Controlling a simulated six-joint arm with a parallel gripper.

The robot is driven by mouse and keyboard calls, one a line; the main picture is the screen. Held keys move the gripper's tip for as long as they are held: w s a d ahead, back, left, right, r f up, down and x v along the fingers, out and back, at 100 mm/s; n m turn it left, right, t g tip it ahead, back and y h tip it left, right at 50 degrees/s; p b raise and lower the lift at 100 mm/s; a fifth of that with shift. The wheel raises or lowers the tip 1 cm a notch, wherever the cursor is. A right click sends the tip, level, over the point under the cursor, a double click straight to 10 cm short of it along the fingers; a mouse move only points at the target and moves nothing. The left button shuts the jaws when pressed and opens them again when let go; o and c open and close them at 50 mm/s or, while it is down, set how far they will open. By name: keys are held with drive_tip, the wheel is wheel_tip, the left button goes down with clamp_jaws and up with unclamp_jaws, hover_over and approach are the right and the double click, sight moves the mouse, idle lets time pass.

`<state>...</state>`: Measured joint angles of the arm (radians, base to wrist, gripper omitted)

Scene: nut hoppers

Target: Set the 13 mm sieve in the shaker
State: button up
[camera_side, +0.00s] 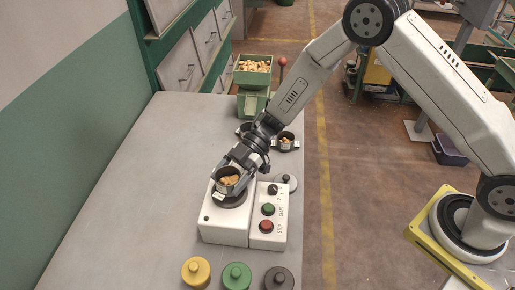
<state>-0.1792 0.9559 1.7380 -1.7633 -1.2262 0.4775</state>
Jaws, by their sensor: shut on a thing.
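A small round metal sieve (229,186) with nuts in it is held in my gripper (229,168), whose fingers are shut on it. A small white tag shows on its front, but I cannot read its size. The sieve is level over the dark round seat (232,203) on the white shaker (223,230). I cannot tell whether it touches the seat or hangs just above it. Another sieve with nuts (287,143) stands behind my wrist at the right, and one more (243,128) is partly hidden by my arm.
The shaker's panel has a black knob (273,189), a green button (268,209) and a red button (267,226). A grey lid (286,180) lies behind it. Yellow (196,273), green (236,276) and dark (279,279) knobbed discs stand in front. A green nut hopper (252,78) stands behind. The bench's left is clear.

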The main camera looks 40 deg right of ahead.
drive_tip(key=shift+f, duration=1.1)
drive_tip(key=shift+f, duration=0.1)
drive_tip(key=o, duration=1)
drive_tip(key=shift+o, duration=0.2)
drive_tip(key=shift+d+r, duration=0.2)
drive_tip(key=shift+d, duration=0.05)
drive_tip(key=v, duration=1.1)
drive_tip(key=shift+d, duration=0.25)
drive_tip(key=shift+w+r, duration=0.1)
